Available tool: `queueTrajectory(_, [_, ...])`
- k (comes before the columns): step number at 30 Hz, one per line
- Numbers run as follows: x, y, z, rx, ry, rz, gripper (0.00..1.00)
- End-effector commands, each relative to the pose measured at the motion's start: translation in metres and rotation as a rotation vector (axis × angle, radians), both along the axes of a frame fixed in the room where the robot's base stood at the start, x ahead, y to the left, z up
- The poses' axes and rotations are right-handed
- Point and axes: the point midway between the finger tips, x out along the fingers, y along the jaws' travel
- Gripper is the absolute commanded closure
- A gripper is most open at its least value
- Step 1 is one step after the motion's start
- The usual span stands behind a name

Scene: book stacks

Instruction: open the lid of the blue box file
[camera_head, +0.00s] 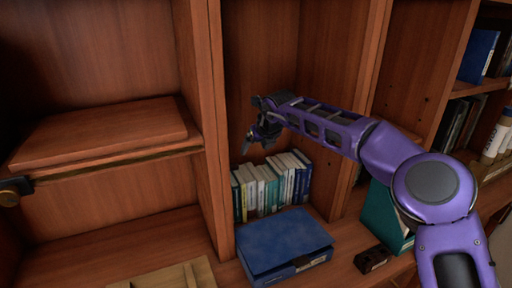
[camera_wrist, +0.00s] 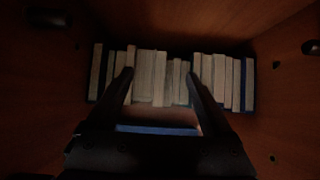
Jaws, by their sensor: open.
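The blue box file (camera_head: 286,240) lies flat on the shelf board in the head view, with its lid shut and a small label on its front face. In the wrist view a blue strip (camera_wrist: 158,130) shows low between the fingers; it is probably part of the box file, but the picture is dark. My gripper (camera_head: 256,143) is above and behind the box file, in front of the bay's back wall and over the row of books. It also shows in the wrist view (camera_wrist: 160,75), with its two fingers apart and nothing between them. It is clear of the box file.
A row of upright books (camera_head: 270,185) stands behind the box file. A teal file (camera_head: 384,220) and a small dark object (camera_head: 372,259) are to its right. A wooden upright (camera_head: 207,130) bounds the bay on the left. A wooden crate (camera_head: 180,275) is at front left.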

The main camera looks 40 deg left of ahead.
Motion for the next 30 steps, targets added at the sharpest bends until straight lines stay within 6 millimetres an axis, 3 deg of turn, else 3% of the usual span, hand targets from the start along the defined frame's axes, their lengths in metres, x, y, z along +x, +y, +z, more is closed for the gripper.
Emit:
queueTrajectory(5, [-0.006,-0.013,0.02,0.001,-0.002,0.0,0.15])
queueTrajectory(21, [-0.04,-0.077,0.119,0.002,-0.005,-0.001,0.15])
queueTrajectory(30, [-0.047,-0.09,0.139,0.002,-0.002,0.001,0.15])
